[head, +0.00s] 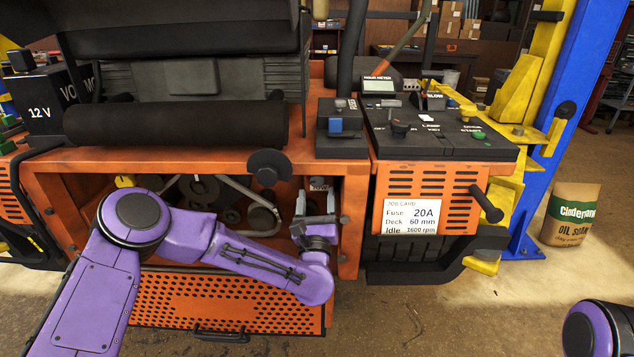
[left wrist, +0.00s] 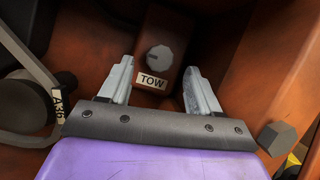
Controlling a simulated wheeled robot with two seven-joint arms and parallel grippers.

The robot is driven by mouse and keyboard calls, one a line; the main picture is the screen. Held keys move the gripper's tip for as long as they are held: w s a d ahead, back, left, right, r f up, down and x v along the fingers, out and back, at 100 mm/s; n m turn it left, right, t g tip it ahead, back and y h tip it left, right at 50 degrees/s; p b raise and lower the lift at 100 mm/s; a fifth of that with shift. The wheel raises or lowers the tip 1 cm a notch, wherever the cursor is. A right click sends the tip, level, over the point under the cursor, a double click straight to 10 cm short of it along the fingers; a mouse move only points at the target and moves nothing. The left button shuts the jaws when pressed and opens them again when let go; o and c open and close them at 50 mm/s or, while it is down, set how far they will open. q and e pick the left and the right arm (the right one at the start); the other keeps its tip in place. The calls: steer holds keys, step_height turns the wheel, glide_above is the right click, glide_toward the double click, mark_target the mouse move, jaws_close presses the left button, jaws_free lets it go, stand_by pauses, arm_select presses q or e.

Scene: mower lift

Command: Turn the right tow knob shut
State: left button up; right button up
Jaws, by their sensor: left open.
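The right tow knob (left wrist: 159,59) is a small round grey knob on an orange-brown block inside the mower's bay, seen in the left wrist view. A pale label (left wrist: 152,82) reading TOW sits just below it. My left gripper (left wrist: 158,68) is open, with one finger on each side of the knob and label. Gaps show between the fingers and the knob, and I see no contact. In the head view my left gripper (head: 316,201) reaches into the bay's right end; the label shows there, but the knob is not clear. My right gripper is out of view.
The orange bay wall stands close to the right of my left gripper. A hex bolt head (left wrist: 277,138) and a grey pulley part (left wrist: 28,103) lie either side. A yellow knob (head: 125,181) shows at the bay's left end. A perforated orange panel (head: 215,300) is below.

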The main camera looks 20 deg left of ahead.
mark_target(317, 183)
arm_select(q)
steer(key=x, duration=0.3)
steer(key=shift+w+a+r, duration=0.1)
steer(key=shift+w, duration=0.15)
steer(key=c, duration=1)
steer(key=shift+c, duration=0.2)
